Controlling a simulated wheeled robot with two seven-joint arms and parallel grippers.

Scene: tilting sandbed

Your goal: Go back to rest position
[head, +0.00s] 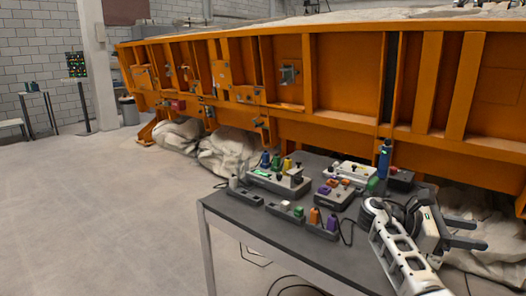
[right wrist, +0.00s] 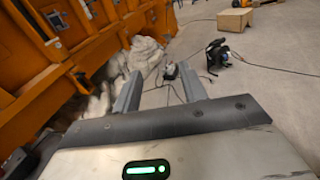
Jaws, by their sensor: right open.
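My right gripper (head: 482,234) shows at the right of the head view, in front of the right end of the grey table (head: 257,222). Its fingers point right, away from the things on the table. It is open and empty; in the right wrist view its two fingers (right wrist: 161,80) stand apart with only floor and distant objects beyond. My right arm comes up from the lower right. My left gripper is in neither view.
The table holds grey device boxes (head: 280,181), small coloured pieces and a blue bottle (head: 384,160). The orange sandbed (head: 345,75) stands behind it, with pale sacks (head: 222,155) below. Floor at left is clear. The wrist view shows a black device (right wrist: 217,53), cables and a wooden box (right wrist: 235,19).

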